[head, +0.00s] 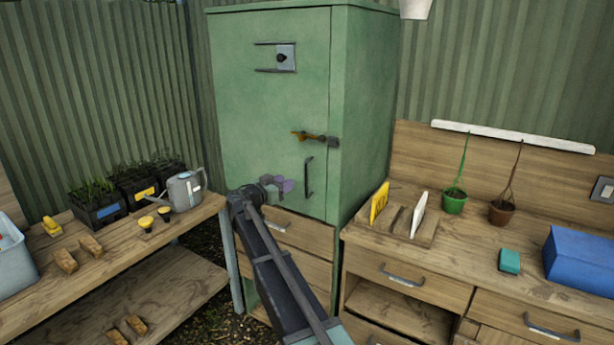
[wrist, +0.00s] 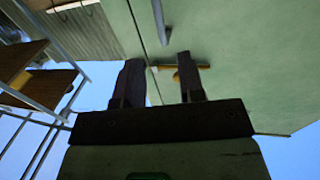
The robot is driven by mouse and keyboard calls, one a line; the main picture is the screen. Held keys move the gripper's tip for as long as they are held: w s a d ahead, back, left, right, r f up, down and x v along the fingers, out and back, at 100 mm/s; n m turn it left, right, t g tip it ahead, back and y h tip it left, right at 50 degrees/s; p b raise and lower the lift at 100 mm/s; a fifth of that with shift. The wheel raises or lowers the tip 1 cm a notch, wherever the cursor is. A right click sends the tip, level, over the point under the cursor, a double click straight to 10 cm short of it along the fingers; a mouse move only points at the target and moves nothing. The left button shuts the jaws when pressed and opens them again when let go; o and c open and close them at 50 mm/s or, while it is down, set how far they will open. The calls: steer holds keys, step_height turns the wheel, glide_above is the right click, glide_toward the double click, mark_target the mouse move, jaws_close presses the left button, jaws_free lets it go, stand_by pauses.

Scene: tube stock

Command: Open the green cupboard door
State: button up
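The green cupboard (head: 365,110) stands at the back centre, its green door (head: 240,110) flush in its frame. The door carries a dark vertical bar handle (head: 309,177). Above the handle, a brass latch lever (head: 307,136) lies roughly level across to a grey catch at the door's right edge. My gripper (head: 280,186) is in front of the lower door, left of the handle. In the wrist view my gripper (wrist: 158,82) has its fingers apart with nothing held. The brass lever (wrist: 200,67) shows beyond them, partly hidden by one finger, and the handle (wrist: 160,22) shows above.
A grey plate with a dark knob (head: 284,57) sits high on the door. A bench with plant trays (head: 97,208) and a watering can (head: 184,190) stands left. A worktop with a blue box (head: 580,260) and hanging pots stands right. Wooden drawers (head: 300,234) lie below the door.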

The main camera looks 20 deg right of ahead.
steer(key=x, duration=1)
steer(key=shift+w+d+f, duration=0.1)
steer(key=shift+w+d, duration=0.1)
steer(key=shift+d, duration=0.15)
jaws_close()
